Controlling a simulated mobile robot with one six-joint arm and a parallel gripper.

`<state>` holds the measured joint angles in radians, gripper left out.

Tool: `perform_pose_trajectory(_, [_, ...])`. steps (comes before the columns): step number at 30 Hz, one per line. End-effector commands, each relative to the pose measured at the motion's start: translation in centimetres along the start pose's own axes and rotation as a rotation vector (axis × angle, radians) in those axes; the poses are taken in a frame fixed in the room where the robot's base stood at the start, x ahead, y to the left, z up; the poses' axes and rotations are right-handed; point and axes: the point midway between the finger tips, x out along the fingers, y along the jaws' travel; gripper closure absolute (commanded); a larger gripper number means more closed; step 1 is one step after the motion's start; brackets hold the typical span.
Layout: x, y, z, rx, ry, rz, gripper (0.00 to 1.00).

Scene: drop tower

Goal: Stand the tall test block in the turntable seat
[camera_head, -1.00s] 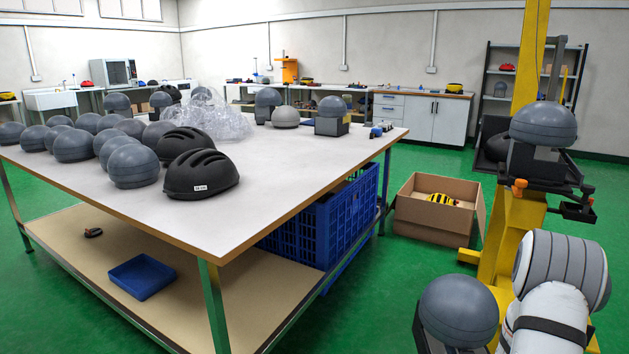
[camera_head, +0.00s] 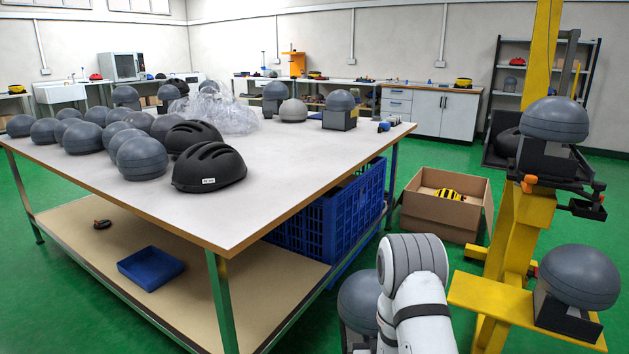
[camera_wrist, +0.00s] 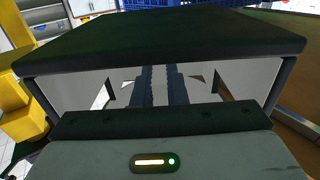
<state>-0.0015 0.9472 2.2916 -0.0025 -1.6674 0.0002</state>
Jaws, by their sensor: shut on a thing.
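A grey domed block (camera_head: 360,303) on a dark base shows at the bottom of the head view, just left of my white arm. My gripper (camera_wrist: 160,86) shows in the wrist view, with its dark fingers close together in the middle. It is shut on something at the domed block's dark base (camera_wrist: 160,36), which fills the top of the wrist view. The exact grip is hidden, and the fingers are not visible in the head view. I cannot make out which place is the turntable seat. A second grey domed block (camera_head: 578,275) sits on a yellow platform (camera_head: 490,297) at right.
The yellow drop tower (camera_head: 543,60) carries another grey dome (camera_head: 553,119) on a dark bracket. A large table (camera_head: 300,160) holds several grey domes and black helmets (camera_head: 208,166). A cardboard box (camera_head: 440,215) and a blue crate (camera_head: 315,228) stand behind my arm. Green floor lies between table and tower.

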Motion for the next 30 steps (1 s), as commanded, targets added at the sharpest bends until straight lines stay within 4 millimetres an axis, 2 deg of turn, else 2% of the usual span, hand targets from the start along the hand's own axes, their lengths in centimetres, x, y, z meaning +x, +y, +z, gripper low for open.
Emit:
perform_pose_trajectory(1, [0.1, 0.2, -1.3, 0.000, 0.008, 0.003, 1.00])
perform_pose_trajectory(5, [0.1, 0.2, -2.2, 0.000, 0.008, 0.003, 1.00])
perform_pose_trajectory(13, [0.1, 0.3, -6.0, 0.000, 0.008, 0.003, 1.00])
perform_pose_trajectory(30, [0.1, 0.3, -17.6, 0.000, 0.007, 0.004, 1.00])
